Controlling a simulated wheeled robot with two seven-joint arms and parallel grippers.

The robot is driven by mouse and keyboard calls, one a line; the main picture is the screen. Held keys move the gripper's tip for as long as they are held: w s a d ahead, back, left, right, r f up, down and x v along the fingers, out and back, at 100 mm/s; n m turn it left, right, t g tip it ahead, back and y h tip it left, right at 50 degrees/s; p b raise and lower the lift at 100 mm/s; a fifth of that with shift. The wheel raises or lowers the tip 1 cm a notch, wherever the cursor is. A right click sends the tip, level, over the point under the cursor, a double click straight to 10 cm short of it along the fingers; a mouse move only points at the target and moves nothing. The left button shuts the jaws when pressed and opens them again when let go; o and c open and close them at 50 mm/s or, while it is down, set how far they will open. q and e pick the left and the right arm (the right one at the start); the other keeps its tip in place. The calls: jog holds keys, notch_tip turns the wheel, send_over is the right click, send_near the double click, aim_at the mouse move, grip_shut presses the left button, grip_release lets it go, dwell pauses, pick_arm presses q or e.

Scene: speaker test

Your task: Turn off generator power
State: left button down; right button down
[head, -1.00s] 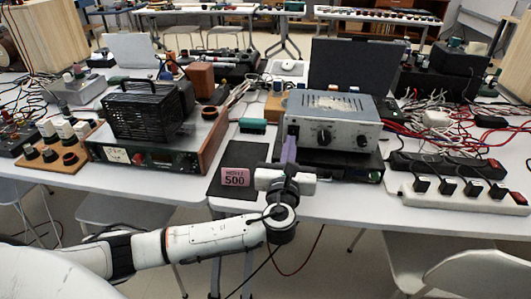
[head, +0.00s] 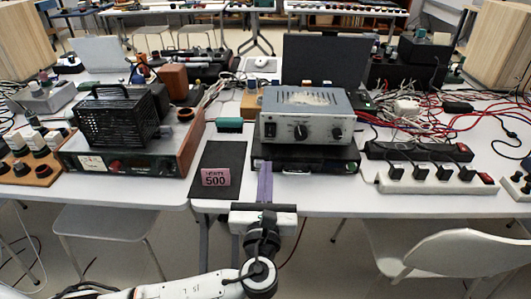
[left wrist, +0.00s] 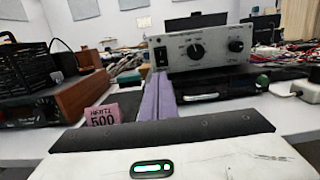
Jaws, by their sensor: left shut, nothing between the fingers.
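A grey generator unit (head: 305,122) with two black knobs on its front stands on a black device (head: 305,158) near the table's front edge. In the left wrist view the generator (left wrist: 205,48) shows a black rocker switch (left wrist: 161,57) at the left end of its front panel. My left gripper (head: 265,166) has its purple fingers shut and empty. It is in front of and below the generator's left part, apart from the panel as far as I can see. The fingers (left wrist: 158,78) point at the generator's left end in the left wrist view. My right gripper is out of view.
A pink "HERTZ 500" card (head: 215,177) stands on a dark mat (head: 221,156) left of the fingers. A wooden-sided amplifier (head: 187,140) is further left. A white power strip (head: 435,181) and red cables (head: 455,122) lie to the right. A white chair (head: 455,252) stands at front right.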

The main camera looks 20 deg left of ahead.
pick_arm(q)
jog(key=v, duration=0.3)
jog(key=shift+s+d, duration=0.1)
jog(key=shift+s, duration=0.2)
jog(key=s+a+f+n+g+h, duration=0.2)
jog(key=s+a+f+n+g, duration=0.2)
jog(key=s+f+n+g, duration=1.05)
jog(key=s+d+f+n+h, duration=0.15)
jog(key=s+n+h, duration=0.35)
jog(key=s+n, duration=0.8)
jog(key=w+d+f+n+t+h+p, duration=0.2)
jog(key=w+d+f+t+p, duration=0.1)
jog(key=w+d+f+t, duration=0.2)
notch_tip(320, 180, down, 2)
jog(key=shift+w+d+f, duration=0.1)
jog(key=shift+w+d, duration=0.65)
jog(key=shift+d, duration=0.15)
